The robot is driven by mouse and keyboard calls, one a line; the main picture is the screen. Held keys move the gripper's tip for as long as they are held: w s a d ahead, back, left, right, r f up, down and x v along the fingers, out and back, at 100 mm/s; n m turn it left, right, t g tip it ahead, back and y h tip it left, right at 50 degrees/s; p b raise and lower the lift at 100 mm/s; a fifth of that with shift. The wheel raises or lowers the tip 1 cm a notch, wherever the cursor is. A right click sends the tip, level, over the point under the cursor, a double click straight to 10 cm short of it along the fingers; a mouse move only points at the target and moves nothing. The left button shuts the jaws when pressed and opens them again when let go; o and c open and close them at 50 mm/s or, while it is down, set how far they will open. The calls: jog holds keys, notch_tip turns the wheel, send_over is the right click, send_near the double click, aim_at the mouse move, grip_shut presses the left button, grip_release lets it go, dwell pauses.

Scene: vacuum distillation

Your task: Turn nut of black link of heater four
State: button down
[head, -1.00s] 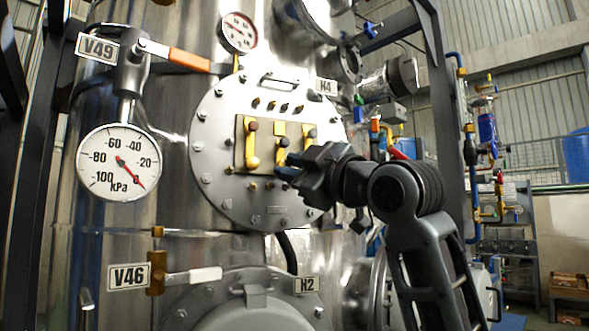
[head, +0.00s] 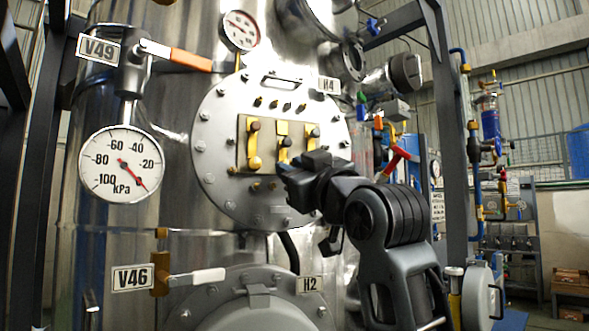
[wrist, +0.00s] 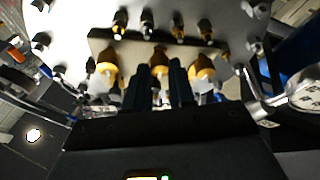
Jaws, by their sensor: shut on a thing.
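The round heater flange with the H4 label (head: 328,84) faces me in the head view. Its rectangular panel (head: 268,160) carries three upright brass links with dark knobs or nuts: left (head: 254,146), middle (head: 283,142), right (head: 311,138). No link stands out as black. My gripper (head: 287,168) is at the lower part of the middle link. In the wrist view, the two dark fingers of my gripper (wrist: 159,80) flank a small part below the middle brass piece (wrist: 159,60). They are shut on it; it looks like a nut, but the fingers largely hide it.
Several small terminals (head: 273,104) stick out above the panel. A pressure gauge (head: 122,165) and the V49 valve's orange handle (head: 190,60) are at left. The V46 valve's white handle (head: 205,275) sticks out below. Red-handled piping (head: 395,160) stands right of my arm.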

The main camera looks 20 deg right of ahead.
jog(key=shift+f, duration=0.15)
jog(key=c, duration=0.9)
grip_release()
jog(key=shift+c, duration=0.2)
jog(key=b+v, duration=0.1)
jog(key=v, duration=0.6)
jog(key=shift+s, duration=0.35)
jog(key=shift+f, duration=0.15)
